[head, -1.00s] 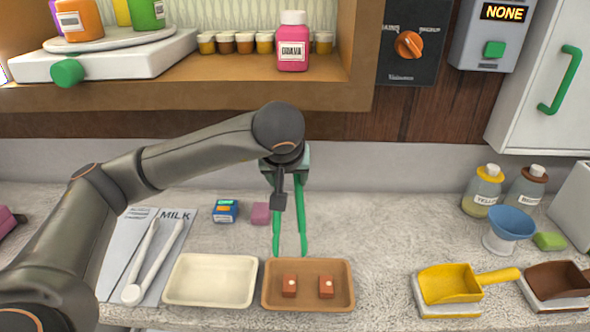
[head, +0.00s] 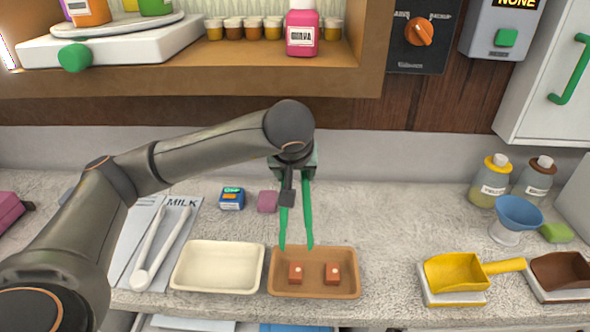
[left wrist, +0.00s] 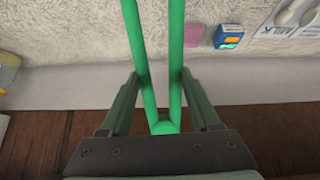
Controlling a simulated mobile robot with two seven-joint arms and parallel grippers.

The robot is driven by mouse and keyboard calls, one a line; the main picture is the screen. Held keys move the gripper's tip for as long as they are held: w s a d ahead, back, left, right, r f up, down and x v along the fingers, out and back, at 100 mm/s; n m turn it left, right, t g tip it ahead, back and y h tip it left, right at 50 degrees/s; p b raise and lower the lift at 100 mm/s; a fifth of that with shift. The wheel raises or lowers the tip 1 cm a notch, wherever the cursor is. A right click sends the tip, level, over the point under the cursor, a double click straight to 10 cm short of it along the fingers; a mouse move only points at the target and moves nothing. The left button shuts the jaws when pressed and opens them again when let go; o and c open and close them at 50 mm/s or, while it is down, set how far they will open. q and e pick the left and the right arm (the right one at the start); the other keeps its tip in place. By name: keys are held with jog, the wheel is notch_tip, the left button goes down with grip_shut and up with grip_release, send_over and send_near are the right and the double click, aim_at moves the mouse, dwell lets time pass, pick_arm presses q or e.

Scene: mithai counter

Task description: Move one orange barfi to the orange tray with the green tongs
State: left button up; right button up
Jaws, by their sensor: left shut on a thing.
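My left gripper (head: 296,183) is shut on the green tongs (head: 307,222), which hang down from it with their two arms apart. The tongs also show in the left wrist view (left wrist: 140,45), between my fingers. Their tips are at the back edge of the orange-brown tray (head: 314,291) in the head view; I cannot tell their height above it. Two orange barfi, a left one (head: 295,274) and a right one (head: 332,274), lie in that tray, each with a pale dot on top. Nothing is between the tong tips. My right gripper is out of view.
An empty cream tray (head: 217,288) stands left of the orange-brown tray. White tongs (head: 160,250) lie on a milk sheet further left. A blue box (head: 232,198) and a pink block (head: 267,202) are behind. A yellow scoop (head: 455,272) is right, past clear counter.

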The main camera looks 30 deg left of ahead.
pick_arm(q)
notch_tip(320, 180, down, 8)
jog(key=b, duration=0.5)
jog(key=shift+f+b, duration=0.15)
jog(key=shift+b, duration=0.25)
jog(key=shift+o, duration=0.2)
grip_shut()
notch_tip(320, 180, up, 12)
jog(key=p, duration=0.7)
dwell(0.3)
